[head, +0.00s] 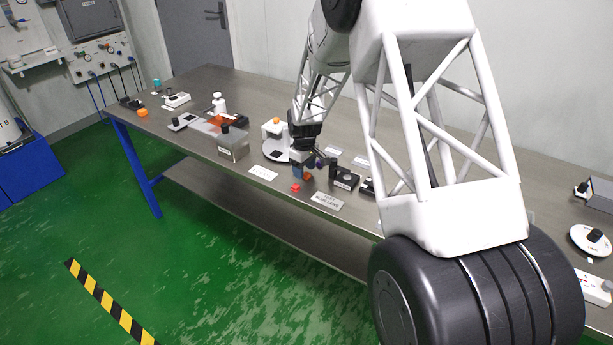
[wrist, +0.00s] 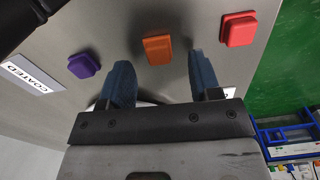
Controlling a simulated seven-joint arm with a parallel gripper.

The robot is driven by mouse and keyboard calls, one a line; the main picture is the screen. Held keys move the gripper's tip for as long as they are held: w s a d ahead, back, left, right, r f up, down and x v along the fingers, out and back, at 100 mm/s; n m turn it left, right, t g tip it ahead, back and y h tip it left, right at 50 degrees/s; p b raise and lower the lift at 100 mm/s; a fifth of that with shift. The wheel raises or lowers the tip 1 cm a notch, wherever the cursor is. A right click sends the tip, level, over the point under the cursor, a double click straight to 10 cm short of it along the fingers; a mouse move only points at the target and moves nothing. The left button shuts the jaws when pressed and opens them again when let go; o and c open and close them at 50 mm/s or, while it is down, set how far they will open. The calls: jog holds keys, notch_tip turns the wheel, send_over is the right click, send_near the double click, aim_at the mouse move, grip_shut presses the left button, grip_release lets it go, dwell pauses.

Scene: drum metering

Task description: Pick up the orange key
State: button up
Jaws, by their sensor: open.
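The orange key (wrist: 157,48) is a small block on the grey bench in the wrist view, between a purple key (wrist: 83,65) on its left and a red key (wrist: 239,29) on its right. My gripper (wrist: 160,62) is open and empty, its two blue fingers apart. The orange key appears between and just beyond the fingertips, with no visible contact; the height gap is hard to judge. In the head view my gripper (head: 301,170) is low over the bench, beside the orange key (head: 308,176) and the red key (head: 295,188).
The bench (head: 215,175) holds small devices and label cards. A white device with an orange top (head: 275,130) stands left of my gripper, and a black block (head: 345,179) stands close on the right. A COATED label (wrist: 30,78) lies near the purple key. The bench edge is near the red key.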

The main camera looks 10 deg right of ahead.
jog(key=shift+f, duration=0.5)
jog(key=c, duration=1)
